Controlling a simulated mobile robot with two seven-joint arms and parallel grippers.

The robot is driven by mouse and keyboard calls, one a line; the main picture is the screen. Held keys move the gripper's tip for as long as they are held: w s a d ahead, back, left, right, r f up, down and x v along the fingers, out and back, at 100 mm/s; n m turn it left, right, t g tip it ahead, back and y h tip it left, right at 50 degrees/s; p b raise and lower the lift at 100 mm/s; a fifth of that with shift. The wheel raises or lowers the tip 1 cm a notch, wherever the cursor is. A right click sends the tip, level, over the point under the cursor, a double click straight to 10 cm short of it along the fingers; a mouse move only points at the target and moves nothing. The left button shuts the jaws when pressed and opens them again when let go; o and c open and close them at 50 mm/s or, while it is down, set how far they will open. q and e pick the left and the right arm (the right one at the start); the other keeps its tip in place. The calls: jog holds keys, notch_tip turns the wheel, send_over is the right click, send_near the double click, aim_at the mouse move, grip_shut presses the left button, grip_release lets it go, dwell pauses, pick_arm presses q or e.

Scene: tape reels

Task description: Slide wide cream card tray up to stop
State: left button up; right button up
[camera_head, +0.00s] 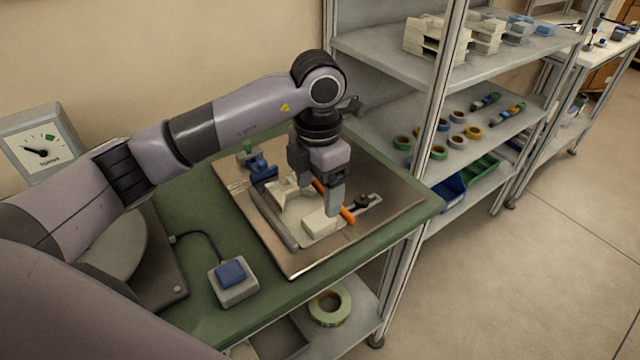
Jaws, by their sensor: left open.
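A cream piece that looks like the card tray (320,226) lies on the metal plate of the bench, its far part hidden by my gripper. A grey rail (272,222) runs along its left side. My left gripper (318,192) points down over the plate, its jaws open, close above or beside the cream piece; I cannot tell whether it touches. An orange bar (347,215) shows just right of the fingers. A blue part (263,168) stands at the plate's back left. I cannot tell which part is the stop. My right gripper is out of view.
The metal plate (400,184) sits on a green bench top (190,212). A grey box with a blue button (232,277) is at the front left. A dial gauge (42,145) stands at the back left. Grey shelving (375,55) with tape reels stands right of the bench.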

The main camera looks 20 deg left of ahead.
aim_at(319, 219)
pick_arm(q)
jog(key=shift+f, duration=0.1)
jog(key=shift+f+p, duration=0.45)
jog(key=shift+f, duration=3.05)
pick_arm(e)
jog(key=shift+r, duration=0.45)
pick_arm(q)
jog(key=c, duration=1.3)
jog(key=shift+o, duration=0.2)
jog(key=shift+w+a+b, duration=0.2)
jog(key=shift+w+a, duration=0.2)
jog(key=shift+a, duration=0.45)
jog(key=shift+w+a+b, duration=0.2)
jog(key=shift+w+a, duration=0.2)
jog(key=shift+a, duration=0.5)
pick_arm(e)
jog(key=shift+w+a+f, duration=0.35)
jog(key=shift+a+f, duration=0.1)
pick_arm(q)
jog(key=o, duration=1.2)
